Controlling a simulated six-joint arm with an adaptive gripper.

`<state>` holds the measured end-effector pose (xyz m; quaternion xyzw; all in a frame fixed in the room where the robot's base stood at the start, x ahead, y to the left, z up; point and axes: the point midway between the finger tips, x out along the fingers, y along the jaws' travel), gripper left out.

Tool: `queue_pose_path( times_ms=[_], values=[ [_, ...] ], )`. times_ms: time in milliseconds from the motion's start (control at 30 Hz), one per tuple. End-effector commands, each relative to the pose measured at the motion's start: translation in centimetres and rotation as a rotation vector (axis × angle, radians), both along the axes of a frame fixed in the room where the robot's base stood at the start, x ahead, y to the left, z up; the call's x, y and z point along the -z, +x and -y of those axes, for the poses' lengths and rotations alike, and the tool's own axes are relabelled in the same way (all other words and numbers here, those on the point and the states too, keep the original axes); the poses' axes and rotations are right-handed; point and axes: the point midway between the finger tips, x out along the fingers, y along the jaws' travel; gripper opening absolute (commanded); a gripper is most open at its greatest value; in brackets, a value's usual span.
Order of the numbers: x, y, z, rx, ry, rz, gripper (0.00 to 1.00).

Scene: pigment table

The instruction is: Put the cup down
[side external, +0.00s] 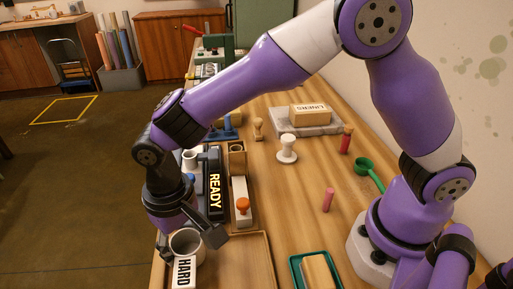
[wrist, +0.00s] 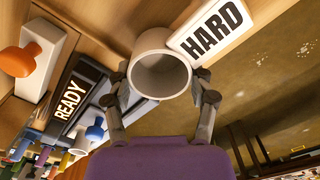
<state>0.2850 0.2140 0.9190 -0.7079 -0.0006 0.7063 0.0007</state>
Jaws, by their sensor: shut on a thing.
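A pale grey-white cup (side external: 187,246) is at the near left end of the table in the side view, by the white HARD label (side external: 182,272). My gripper (side external: 190,236) comes down on it from above and is shut on it. In the wrist view the cup (wrist: 160,66) sits between my two fingers (wrist: 163,78), its open mouth facing the camera and looking empty. The HARD label (wrist: 208,33) is right beside it. I cannot tell whether the cup's base touches the surface below.
A bare wooden tray area (side external: 245,262) lies right of the cup.

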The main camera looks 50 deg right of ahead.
Motion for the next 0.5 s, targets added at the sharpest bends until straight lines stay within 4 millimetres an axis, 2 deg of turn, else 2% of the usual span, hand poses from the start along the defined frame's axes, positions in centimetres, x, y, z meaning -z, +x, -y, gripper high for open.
queue_pose_path(
  times_ms=[100,433,467,500],
  values=[
    [0.87,-0.05,0.0,0.0,0.0,-0.001,0.12],
    [1.16,-0.07,-0.01,0.0,0.0,-0.001,0.12],
    [1.22,-0.07,0.0,0.0,-0.001,-0.001,0.68],
    [1.19,-0.07,-0.01,0.0,0.0,-0.001,0.88]
  ],
)
